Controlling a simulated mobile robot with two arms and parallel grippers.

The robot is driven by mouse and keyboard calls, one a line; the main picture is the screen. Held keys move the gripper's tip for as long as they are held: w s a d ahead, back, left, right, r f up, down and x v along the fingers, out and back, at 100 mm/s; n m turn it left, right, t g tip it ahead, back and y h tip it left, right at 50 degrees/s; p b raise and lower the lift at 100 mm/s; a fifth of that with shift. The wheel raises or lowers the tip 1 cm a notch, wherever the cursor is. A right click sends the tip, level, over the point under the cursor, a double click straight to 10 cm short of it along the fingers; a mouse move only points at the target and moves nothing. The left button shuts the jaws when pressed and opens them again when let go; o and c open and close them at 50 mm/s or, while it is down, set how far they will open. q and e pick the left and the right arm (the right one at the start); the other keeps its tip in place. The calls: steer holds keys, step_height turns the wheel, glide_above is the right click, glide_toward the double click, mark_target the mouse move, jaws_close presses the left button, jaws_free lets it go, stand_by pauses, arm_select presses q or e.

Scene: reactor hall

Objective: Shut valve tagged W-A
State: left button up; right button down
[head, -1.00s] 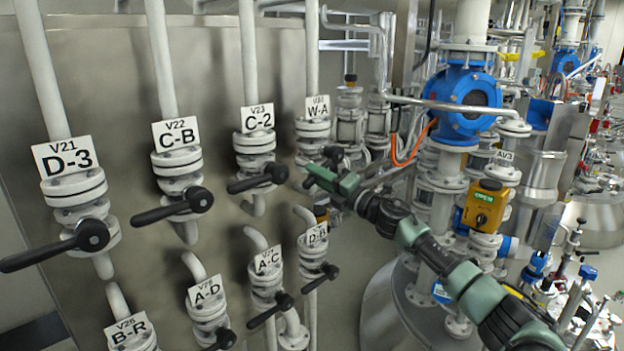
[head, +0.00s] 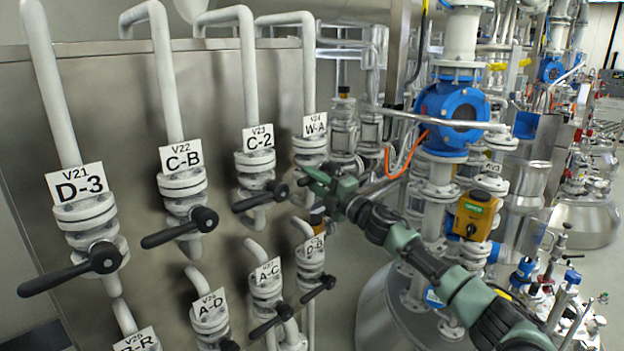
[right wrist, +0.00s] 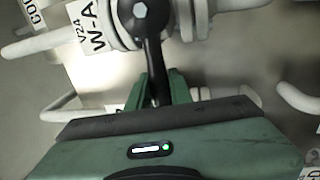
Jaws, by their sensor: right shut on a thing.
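The tag W-A (head: 315,124) hangs on the upper pipe at the right end of the valve row; it also shows in the right wrist view (right wrist: 87,28). Its valve body (head: 309,150) is white and flanged. In the right wrist view its black lever (right wrist: 152,55) runs from the round hub down between my green fingers, roughly across the pipe. My right gripper (right wrist: 158,90) is shut on this lever; in the head view the gripper (head: 312,180) covers most of it. My left gripper is not in view.
Valve C-2 (head: 256,180), with its black lever, stands close to the left. Valve D-B (head: 310,262) sits just below my gripper. Valves C-B (head: 183,195) and D-3 (head: 88,225) are further left. A blue-flanged column (head: 450,115) stands to the right.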

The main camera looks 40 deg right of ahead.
steer(key=shift+d+r, duration=0.15)
steer(key=shift+r, duration=0.2)
steer(key=c, duration=1.3)
jaws_free()
steer(key=shift+f, duration=0.15)
steer(key=shift+f, duration=0.15)
steer(key=shift+s+f+b, duration=0.35)
steer(key=shift+s+b, duration=0.1)
steer(key=shift+s, duration=0.1)
steer(key=shift+r+b+v, duration=0.15)
steer(key=shift+b+v, duration=0.65)
steer(key=shift+v, duration=0.85)
steer(key=shift+r+b+v, duration=0.2)
steer(key=shift+b+v, duration=0.6)
steer(key=shift+v, duration=0.85)
